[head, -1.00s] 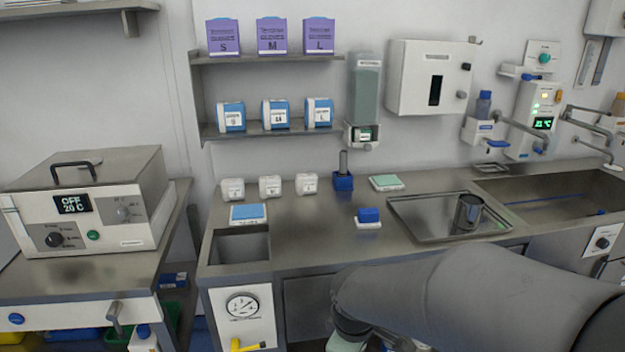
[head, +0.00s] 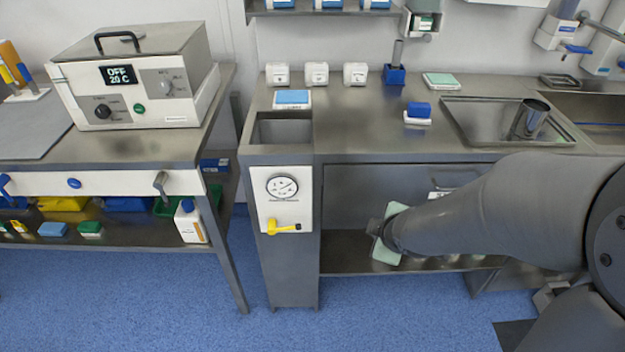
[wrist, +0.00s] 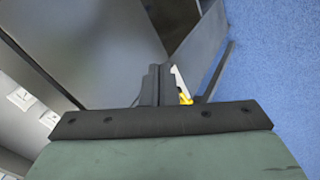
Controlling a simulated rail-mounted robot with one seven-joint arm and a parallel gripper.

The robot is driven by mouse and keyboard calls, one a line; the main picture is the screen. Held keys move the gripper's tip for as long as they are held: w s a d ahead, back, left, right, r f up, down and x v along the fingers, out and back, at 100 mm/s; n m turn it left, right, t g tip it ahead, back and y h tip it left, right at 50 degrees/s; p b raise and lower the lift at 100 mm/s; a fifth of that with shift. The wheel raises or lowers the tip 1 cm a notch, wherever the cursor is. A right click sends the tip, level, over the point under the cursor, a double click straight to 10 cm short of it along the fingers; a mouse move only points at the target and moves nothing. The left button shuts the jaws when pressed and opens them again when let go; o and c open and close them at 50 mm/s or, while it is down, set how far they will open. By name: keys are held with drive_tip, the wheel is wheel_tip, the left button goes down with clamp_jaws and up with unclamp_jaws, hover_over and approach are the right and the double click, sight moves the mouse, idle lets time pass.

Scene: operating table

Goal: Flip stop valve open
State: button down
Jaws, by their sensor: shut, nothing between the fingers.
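The valve with a yellow lever (head: 285,228) sits on a white panel below a round gauge (head: 282,187), on the front of the counter's left leg. The lever lies about level, with its free end to the right. In the wrist view the yellow lever (wrist: 186,98) and a sliver of the white panel (wrist: 178,80) show just beyond the fingers, partly hidden by them. My gripper (head: 372,228) is to the right of the valve, apart from it in the head view. Its dark fingers (wrist: 151,86) are shut and empty.
The steel counter (head: 350,105) holds a blue block, a tray with a metal cup (head: 529,118) and small white boxes. A shelf (head: 345,265) runs below my gripper. A table with a heater box (head: 140,80) stands left. The blue floor between is clear.

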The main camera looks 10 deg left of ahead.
drive_tip(key=a+f+n+y+b, duration=0.3)
drive_tip(key=a+f+n+y, duration=0.3)
drive_tip(key=a, duration=0.3)
drive_tip(key=n+y+b, duration=0.2)
drive_tip(key=n+b, duration=0.1)
drive_tip(key=n, duration=0.1)
approach(286, 229)
drive_tip(key=a, duration=0.4)
drive_tip(key=shift+w+f+g, duration=0.3)
drive_tip(key=shift+w+f, duration=0.7)
drive_tip(key=shift+w, duration=0.2)
drive_tip(key=shift+w+f, duration=0.25)
drive_tip(key=shift+w, duration=0.15)
